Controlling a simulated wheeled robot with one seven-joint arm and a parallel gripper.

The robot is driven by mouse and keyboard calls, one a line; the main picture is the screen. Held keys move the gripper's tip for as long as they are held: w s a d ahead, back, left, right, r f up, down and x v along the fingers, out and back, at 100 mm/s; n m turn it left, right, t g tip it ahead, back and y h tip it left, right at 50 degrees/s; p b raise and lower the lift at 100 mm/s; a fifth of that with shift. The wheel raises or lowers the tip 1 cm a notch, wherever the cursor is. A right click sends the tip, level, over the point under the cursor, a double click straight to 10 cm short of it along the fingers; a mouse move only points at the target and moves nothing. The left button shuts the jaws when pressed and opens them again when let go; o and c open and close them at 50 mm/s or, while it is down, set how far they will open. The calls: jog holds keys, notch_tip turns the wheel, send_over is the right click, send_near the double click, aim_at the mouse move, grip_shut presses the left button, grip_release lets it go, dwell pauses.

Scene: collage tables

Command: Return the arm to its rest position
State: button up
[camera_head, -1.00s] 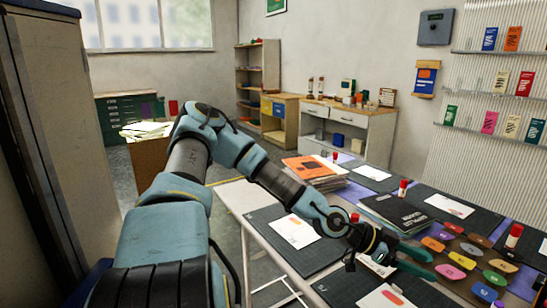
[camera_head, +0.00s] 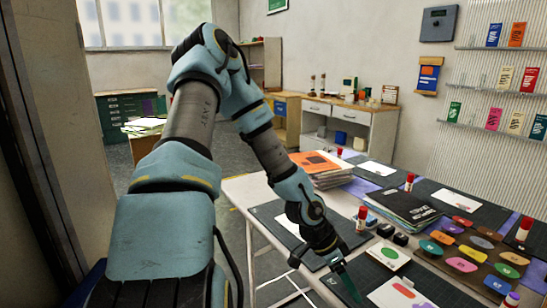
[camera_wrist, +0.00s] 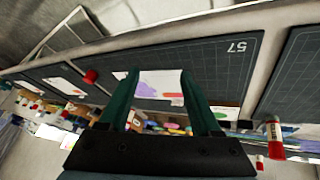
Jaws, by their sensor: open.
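My arm is blue and grey, bent at a high elbow in the head view, with its forearm sloping down to the right. My gripper (camera_wrist: 159,76) shows in the wrist view as two dark green fingers spread apart with nothing between them. Beyond the fingers lies a white card with a purple patch (camera_wrist: 160,84) on a dark mat. In the head view the gripper hangs near the front edge of the collage table (camera_head: 236,187), with one green finger (camera_head: 349,287) showing beside a white card with a red shape. Contact with the table cannot be told.
Coloured oval pieces lie on a brown board (camera_head: 433,260) at right. Red-capped glue sticks (camera_head: 362,219), a black folder (camera_head: 402,207) and a stack of orange-topped papers (camera_head: 318,168) stand on the table. A tall cabinet (camera_head: 60,130) is close at left. Floor shows left of the table.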

jog(key=w+a+n+t+y+b, duration=0.1)
jog(key=w+a+n+y+b, duration=0.15)
jog(key=a, duration=0.65)
jog(key=a+r+n+t+y+b, duration=0.1)
jog(key=a+r+n, duration=0.4)
jog(key=a, duration=0.3)
jog(key=s+a+r+n+t+y+b, duration=0.1)
jog(key=a+r+n+y+b, duration=0.1)
jog(key=a+r+n, duration=0.2)
jog(key=a+n, duration=0.3)
jog(key=shift+s+a+r+n, duration=0.25)
jog(key=shift+a+r+n, duration=0.1)
